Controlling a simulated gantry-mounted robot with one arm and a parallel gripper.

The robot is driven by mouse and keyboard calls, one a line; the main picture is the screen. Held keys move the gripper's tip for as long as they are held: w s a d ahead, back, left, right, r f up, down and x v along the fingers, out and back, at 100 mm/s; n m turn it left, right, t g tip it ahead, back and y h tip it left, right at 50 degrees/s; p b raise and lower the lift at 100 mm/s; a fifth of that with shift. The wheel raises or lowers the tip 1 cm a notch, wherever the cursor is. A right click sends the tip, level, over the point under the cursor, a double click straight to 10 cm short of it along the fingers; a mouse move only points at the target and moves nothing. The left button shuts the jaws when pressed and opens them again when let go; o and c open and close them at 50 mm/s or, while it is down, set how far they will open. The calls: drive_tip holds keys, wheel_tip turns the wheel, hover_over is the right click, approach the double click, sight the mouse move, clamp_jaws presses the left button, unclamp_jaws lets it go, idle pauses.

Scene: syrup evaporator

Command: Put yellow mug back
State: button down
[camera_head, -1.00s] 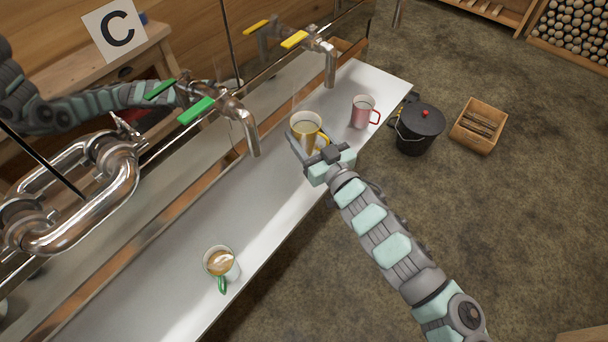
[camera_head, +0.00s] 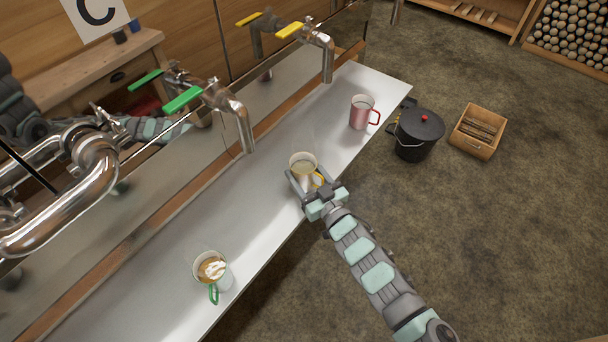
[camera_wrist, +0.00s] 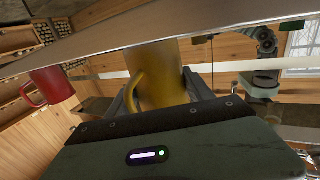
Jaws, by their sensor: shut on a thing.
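The yellow mug (camera_head: 303,163) is between the fingers of my gripper (camera_head: 301,184), over the metal shelf near its front edge. My gripper is shut on it, and its yellow handle faces my palm. In the wrist view the yellow mug (camera_wrist: 157,75) fills the middle, between the two fingers of my gripper (camera_wrist: 160,90). The mug is upright, with pale contents inside. I cannot tell whether its base touches the shelf.
A red mug (camera_head: 361,112) stands at the shelf's (camera_head: 262,215) far end, and a green-handled mug (camera_head: 213,272) with foamy contents stands nearer. Yellow-handled (camera_head: 321,40) and green-handled taps (camera_head: 230,105) overhang the back. A black bucket (camera_head: 418,135) and wooden crate (camera_head: 478,130) are on the floor.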

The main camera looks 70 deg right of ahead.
drive_tip(key=shift+f, duration=0.25)
drive_tip(key=shift+c, duration=2)
unclamp_jaws()
drive_tip(key=shift+r, duration=0.15)
drive_tip(key=p+v, duration=0.3)
drive_tip(key=v, duration=0.9)
drive_tip(key=shift+p, duration=0.35)
